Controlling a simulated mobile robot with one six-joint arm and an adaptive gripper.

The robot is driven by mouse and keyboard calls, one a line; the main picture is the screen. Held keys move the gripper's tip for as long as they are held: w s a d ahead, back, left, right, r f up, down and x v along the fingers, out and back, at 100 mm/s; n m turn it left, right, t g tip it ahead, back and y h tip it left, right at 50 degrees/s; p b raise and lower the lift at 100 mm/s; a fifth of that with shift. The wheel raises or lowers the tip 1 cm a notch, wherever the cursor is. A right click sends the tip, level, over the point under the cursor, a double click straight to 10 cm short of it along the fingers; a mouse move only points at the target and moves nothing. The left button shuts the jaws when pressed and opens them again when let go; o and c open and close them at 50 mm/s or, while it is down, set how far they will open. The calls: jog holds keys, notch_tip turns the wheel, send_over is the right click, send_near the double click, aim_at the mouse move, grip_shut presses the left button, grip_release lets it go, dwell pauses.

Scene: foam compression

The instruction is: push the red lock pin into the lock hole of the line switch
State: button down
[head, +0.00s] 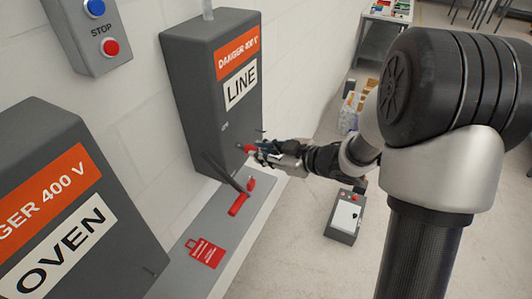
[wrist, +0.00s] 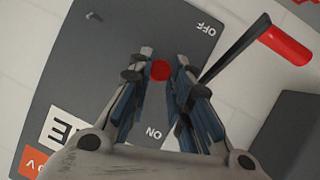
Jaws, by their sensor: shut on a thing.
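The line switch (head: 190,85) is a grey wall box with an orange danger label and a LINE label. The pin (head: 248,148) points toward the box. I cannot make out the lock hole or whether the pin touches the box.
The oven switch (head: 50,200) and a STOP button box (head: 90,35) are on the left. A grey button box (head: 345,217) stands on the floor.

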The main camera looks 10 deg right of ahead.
jog(key=c, duration=1.4)
grip_release()
jog(key=shift+s+d, duration=0.1)
jog(key=shift+s+d+p, duration=0.4)
jog(key=shift+s+d, duration=0.45)
jog(key=shift+d, duration=0.3)
jog(key=shift+s+d+p, duration=0.35)
jog(key=shift+s+d, duration=0.45)
jog(key=shift+d, duration=0.35)
